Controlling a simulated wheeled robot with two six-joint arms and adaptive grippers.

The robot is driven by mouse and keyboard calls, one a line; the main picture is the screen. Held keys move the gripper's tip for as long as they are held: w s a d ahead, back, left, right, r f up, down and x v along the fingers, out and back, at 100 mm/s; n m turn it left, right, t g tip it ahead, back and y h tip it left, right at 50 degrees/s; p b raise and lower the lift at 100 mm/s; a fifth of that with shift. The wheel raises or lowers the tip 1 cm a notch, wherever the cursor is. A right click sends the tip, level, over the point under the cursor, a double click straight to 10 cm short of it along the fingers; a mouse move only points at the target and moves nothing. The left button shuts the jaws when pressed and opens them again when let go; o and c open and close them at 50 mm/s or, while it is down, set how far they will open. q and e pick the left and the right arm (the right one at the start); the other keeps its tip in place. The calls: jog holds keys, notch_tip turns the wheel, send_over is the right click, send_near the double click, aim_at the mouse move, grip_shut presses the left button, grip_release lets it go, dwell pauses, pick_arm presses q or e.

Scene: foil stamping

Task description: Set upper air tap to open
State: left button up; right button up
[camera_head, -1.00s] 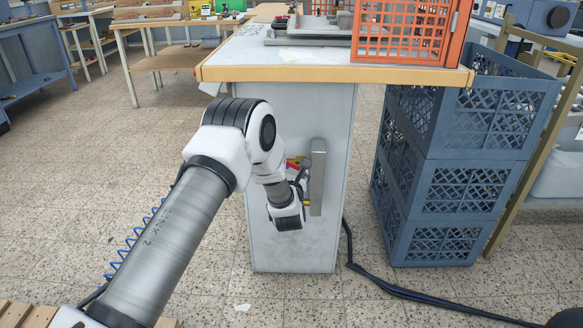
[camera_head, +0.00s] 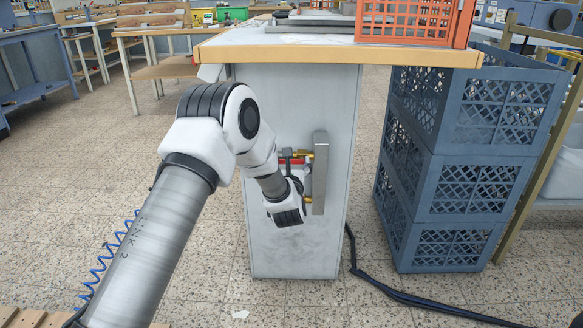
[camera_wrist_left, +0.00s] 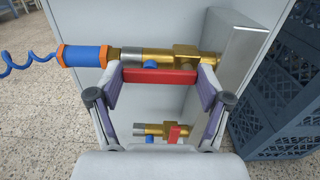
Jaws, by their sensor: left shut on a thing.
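The upper air tap (camera_wrist_left: 185,53) is a brass valve on the grey cabinet side, with a blue coupling and coiled blue hose on its left. Its red lever (camera_wrist_left: 158,76) lies level, roughly along the pipe. My left gripper (camera_wrist_left: 160,84) has one fingertip at each end of this lever and is shut on it. The lever also shows in the head view (camera_head: 290,161), partly behind my left gripper (camera_head: 297,172). A lower brass tap (camera_wrist_left: 150,129) with its own red lever (camera_wrist_left: 174,133) sits below, between the fingers in the wrist view. My right gripper is not in view.
A metal box (camera_head: 320,172) stands just right of the taps. Blue crates (camera_head: 470,190) are stacked right of the cabinet (camera_head: 290,250). The worktop edge (camera_head: 340,54) overhangs above, and a black cable (camera_head: 400,298) runs on the floor.

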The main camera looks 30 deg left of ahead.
pick_arm(q)
jog(key=o, duration=1.1)
jog(key=v, duration=0.7)
jog(key=shift+s, duration=0.3)
jog(key=shift+d, duration=0.15)
